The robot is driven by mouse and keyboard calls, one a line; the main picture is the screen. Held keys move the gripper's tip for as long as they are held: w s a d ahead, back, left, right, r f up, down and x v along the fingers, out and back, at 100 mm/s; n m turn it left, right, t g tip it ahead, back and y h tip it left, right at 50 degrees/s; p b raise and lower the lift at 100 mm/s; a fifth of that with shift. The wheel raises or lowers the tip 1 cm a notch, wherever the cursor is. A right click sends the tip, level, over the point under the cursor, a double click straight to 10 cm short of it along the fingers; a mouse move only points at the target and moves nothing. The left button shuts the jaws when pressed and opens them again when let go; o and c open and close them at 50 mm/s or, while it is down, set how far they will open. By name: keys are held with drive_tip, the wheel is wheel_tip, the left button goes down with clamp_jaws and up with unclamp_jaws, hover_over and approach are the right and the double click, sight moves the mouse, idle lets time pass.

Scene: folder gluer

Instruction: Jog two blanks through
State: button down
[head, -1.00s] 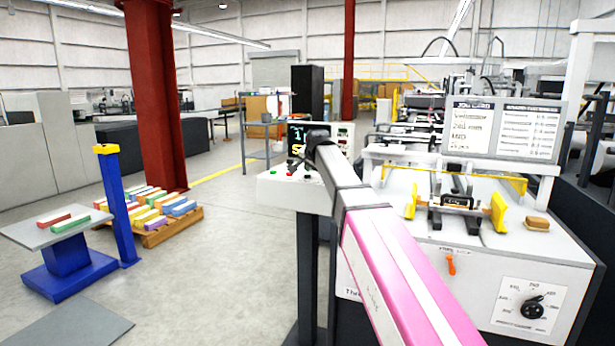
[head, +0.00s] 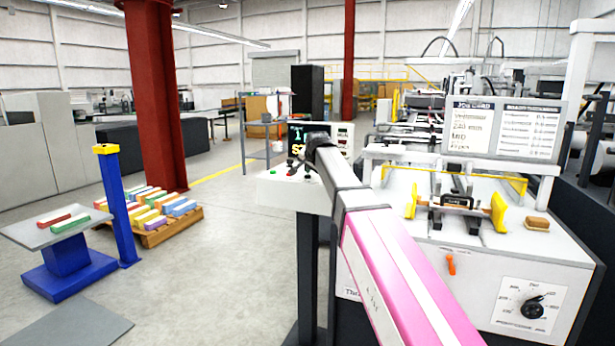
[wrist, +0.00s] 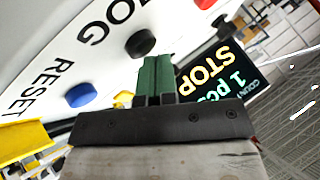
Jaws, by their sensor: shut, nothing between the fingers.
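My gripper (wrist: 155,85) is shut and empty. Its narrow, greenish fingertips point at the white control panel (wrist: 35,65) in the wrist view. The black button beside the word JOG (wrist: 141,43) is just beyond the tips, slightly left; I cannot tell whether they touch. The blue RESET button (wrist: 80,95) is to the left, and part of a red button (wrist: 205,3) shows at the top. The dark display (wrist: 225,85) reads "STOP" and "1 pcs". In the head view, my arm reaches over the control panel (head: 273,190), and my fingertips are too small to make out.
The feeder machine (head: 480,255) stands at right with yellow guides, an orange lever (head: 451,264) and a dial (head: 532,307). A job card board (head: 505,128) stands above it. A blue-based table (head: 65,228) and loaded pallet (head: 165,232) stand left. Floor between is clear.

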drive_tip(key=shift+f, duration=0.2)
drive_tip(key=shift+r, duration=0.2)
idle(0.3)
drive_tip(key=shift+r, duration=0.7)
drive_tip(key=shift+r, duration=2.5)
